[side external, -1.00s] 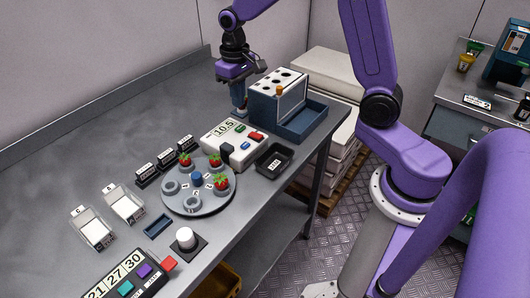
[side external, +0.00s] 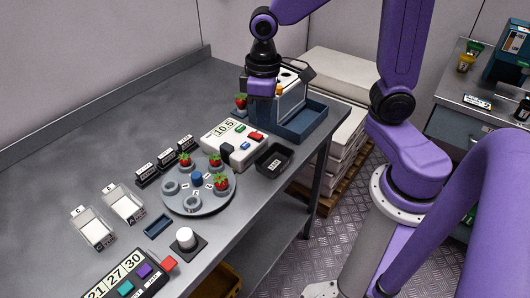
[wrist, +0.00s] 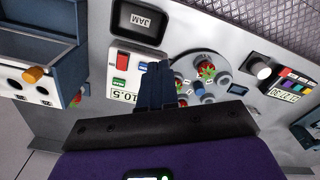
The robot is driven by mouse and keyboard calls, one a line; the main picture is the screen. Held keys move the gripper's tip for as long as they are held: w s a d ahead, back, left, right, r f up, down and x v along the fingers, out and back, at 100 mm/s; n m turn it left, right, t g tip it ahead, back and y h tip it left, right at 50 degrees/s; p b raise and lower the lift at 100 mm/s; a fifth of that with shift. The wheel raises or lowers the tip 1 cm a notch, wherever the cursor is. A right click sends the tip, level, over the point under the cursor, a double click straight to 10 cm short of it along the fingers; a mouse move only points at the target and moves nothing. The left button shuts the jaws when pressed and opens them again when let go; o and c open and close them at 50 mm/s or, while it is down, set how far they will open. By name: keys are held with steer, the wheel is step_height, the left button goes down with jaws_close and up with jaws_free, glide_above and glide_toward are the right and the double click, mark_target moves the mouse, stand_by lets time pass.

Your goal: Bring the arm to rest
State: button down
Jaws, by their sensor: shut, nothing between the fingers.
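My gripper (side external: 264,112) is up in front of the blue-grey box, at the far right end of the bench. In the wrist view its two dark blue fingers (wrist: 157,84) are together, with nothing between them. A strawberry (side external: 240,102) sits just left of my gripper, apart from it. Other strawberries (side external: 221,184) sit in ring holders on the round grey plate (side external: 180,207), where some rings are empty.
The blue-grey box (side external: 294,110) with holes in its top stands close to my gripper. A white device (side external: 222,136) reads 10.5. A black JAM tray (side external: 262,161) lies by the bench edge. Clear trays (side external: 92,235) stand at left. The back of the bench is bare.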

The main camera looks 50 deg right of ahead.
steer(key=s+d+n, duration=0.2)
steer(key=s+n, duration=0.5)
steer(key=s, duration=0.9)
steer(key=shift+s, duration=0.4)
